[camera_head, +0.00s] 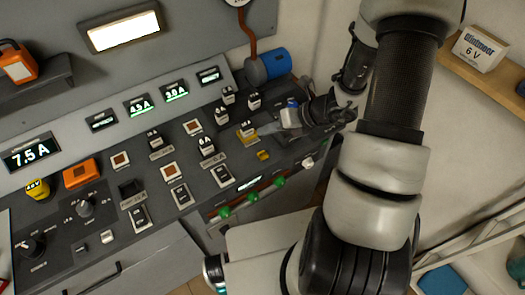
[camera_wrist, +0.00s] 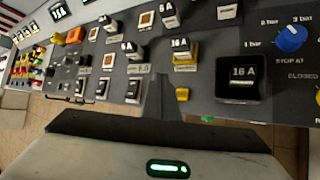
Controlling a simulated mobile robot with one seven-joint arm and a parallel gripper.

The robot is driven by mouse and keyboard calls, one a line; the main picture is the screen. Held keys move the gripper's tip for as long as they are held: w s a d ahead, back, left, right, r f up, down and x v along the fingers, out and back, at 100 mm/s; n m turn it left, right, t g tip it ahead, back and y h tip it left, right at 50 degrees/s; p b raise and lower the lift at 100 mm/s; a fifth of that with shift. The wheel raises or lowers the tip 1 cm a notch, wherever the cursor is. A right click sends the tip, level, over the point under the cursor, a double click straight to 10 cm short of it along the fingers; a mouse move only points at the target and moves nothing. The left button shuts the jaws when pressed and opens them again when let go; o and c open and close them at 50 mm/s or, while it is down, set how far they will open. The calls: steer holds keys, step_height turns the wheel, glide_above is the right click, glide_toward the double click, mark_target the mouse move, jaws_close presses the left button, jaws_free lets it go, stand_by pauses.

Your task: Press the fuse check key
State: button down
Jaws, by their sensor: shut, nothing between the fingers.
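A small yellow key (camera_head: 263,155) sits on the sloping grey console near its front right; I cannot read a label on it. In the wrist view a yellow key (camera_wrist: 182,94) shows below a white-topped 16 A fuse (camera_wrist: 181,47). Several more fuses with amp labels, such as the 8 A fuse (camera_head: 206,146), stand in rows on the panel. Which control is the fuse check key, I cannot tell for certain. My gripper (camera_head: 265,130) is shut and empty, over the right part of the console close to the yellow key. In the wrist view its fingers (camera_wrist: 158,98) point at the panel.
Green-knobbed levers (camera_head: 252,197) line the console's front edge. Rotary knobs (camera_head: 85,208) and an orange block (camera_head: 81,173) are at the left.

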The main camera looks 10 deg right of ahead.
mark_target(267, 156)
stand_by(0.3)
step_height(267, 156, down, 9)
steer(key=b, duration=0.6)
steer(key=shift+r, duration=0.1)
stand_by(1.8)
steer(key=shift+f+b, duration=0.4)
steer(key=shift+f+b, duration=0.4)
steer(key=shift+f, duration=0.05)
stand_by(0.4)
steer(key=shift+r, duration=0.15)
stand_by(0.3)
steer(key=shift+r+p, duration=0.65)
steer(key=shift+r, duration=0.05)
steer(key=shift+r, duration=0.1)
